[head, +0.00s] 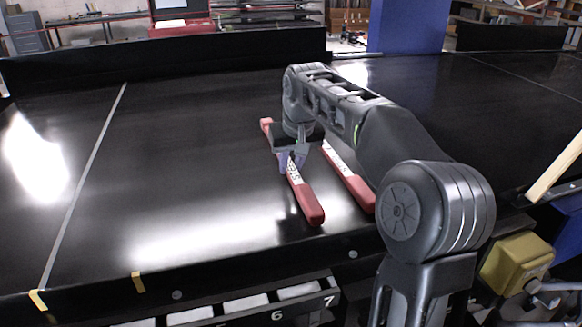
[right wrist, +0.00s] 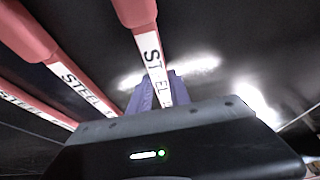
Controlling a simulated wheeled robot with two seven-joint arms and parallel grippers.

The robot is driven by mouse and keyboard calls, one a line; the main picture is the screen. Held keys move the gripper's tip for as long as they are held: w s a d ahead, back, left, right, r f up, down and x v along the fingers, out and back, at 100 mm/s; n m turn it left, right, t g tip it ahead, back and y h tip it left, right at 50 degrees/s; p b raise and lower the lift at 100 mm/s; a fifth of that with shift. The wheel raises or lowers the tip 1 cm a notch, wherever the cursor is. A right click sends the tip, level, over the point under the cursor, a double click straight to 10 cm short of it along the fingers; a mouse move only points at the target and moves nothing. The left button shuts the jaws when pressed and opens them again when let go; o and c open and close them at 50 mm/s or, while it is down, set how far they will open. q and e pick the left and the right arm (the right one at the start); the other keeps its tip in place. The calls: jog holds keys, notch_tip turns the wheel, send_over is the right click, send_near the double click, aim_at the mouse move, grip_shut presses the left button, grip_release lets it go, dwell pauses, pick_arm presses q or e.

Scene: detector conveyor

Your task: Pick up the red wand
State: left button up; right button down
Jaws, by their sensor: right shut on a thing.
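A red wand (head: 309,203) with a white label reading "STEEL" lies lengthwise on the black conveyor belt or just above it; I cannot tell which. My right gripper (head: 291,162) is over its middle, with its purple fingers shut around the labelled part. In the right wrist view the same wand (right wrist: 137,12) runs between the fingers (right wrist: 157,92). A second red wand (head: 355,187) lies beside it to the right, partly hidden by my right arm. It also shows to the left in the right wrist view (right wrist: 28,32). My left gripper is not in view.
The black conveyor belt (head: 170,150) is clear on the left, with bright reflections. A third labelled wand (right wrist: 22,102) shows at the left edge of the right wrist view. Numbered bins (head: 247,304) sit below the front edge. A yellow box (head: 515,262) is at right.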

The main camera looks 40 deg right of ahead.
notch_tip(320, 180, up, 9)
dwell(0.4)
dwell(0.9)
